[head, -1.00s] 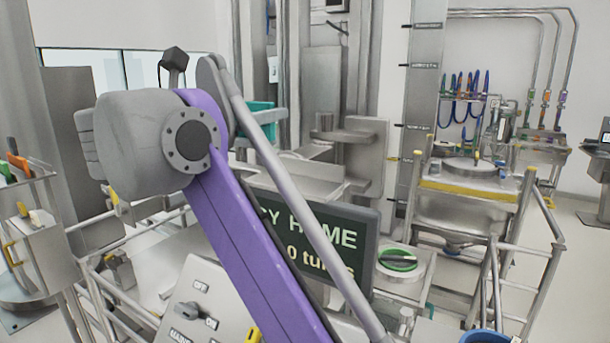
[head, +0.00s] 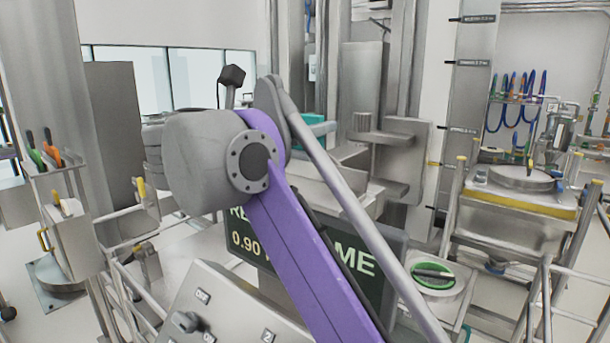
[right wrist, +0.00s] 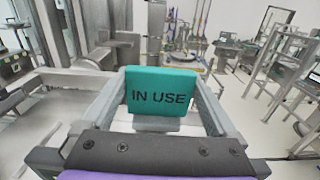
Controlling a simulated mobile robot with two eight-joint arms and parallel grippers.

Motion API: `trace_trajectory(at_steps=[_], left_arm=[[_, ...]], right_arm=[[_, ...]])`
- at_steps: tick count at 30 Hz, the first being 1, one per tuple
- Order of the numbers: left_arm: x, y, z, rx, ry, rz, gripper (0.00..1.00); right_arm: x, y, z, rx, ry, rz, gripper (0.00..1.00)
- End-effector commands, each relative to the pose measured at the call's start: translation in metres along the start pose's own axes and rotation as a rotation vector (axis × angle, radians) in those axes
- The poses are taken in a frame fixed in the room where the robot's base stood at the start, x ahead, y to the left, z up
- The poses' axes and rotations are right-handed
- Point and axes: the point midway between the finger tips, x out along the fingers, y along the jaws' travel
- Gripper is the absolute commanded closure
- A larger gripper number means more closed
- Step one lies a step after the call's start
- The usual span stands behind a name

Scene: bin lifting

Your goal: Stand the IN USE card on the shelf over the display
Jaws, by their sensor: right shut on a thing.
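The teal IN USE card (right wrist: 160,98) is held between the two grey fingers of my right gripper (right wrist: 165,92), its lettering upright and facing the wrist camera. In the head view, a bit of the teal card (head: 318,128) shows behind my purple right arm; the fingers there are mostly hidden. The dark display (head: 388,262) is below and behind the arm, its text partly covered, with "0.90" readable. A grey metal ledge (head: 368,194) lies just above the display; I cannot tell for sure that it is the shelf. My left gripper is not in view.
A sloping control panel (head: 225,310) with a knob is in front of the display. A round green-ringed fixture (head: 432,277) is right of it. Metal rails and a yellow-edged vessel stand (head: 520,200) are at right. A tool holder (head: 75,235) stands at left.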

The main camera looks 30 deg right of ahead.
Motion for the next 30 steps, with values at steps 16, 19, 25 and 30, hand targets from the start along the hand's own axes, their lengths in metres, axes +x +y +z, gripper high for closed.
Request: trace_trajectory(at_steps=[16,19,25,30], left_arm=[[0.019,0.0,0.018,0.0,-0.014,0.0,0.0],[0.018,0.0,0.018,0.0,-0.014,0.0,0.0],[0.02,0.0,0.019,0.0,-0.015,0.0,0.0],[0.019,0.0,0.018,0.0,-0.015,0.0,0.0]], right_arm=[[0.0,-0.001,-0.056,0.001,-0.001,-0.001,0.65],[0.0,-0.001,-0.055,0.001,-0.001,-0.001,0.65],[0.0,-0.001,-0.059,0.001,-0.001,-0.001,0.65],[0.0,-0.001,-0.058,0.001,0.0,-0.001,0.0]])
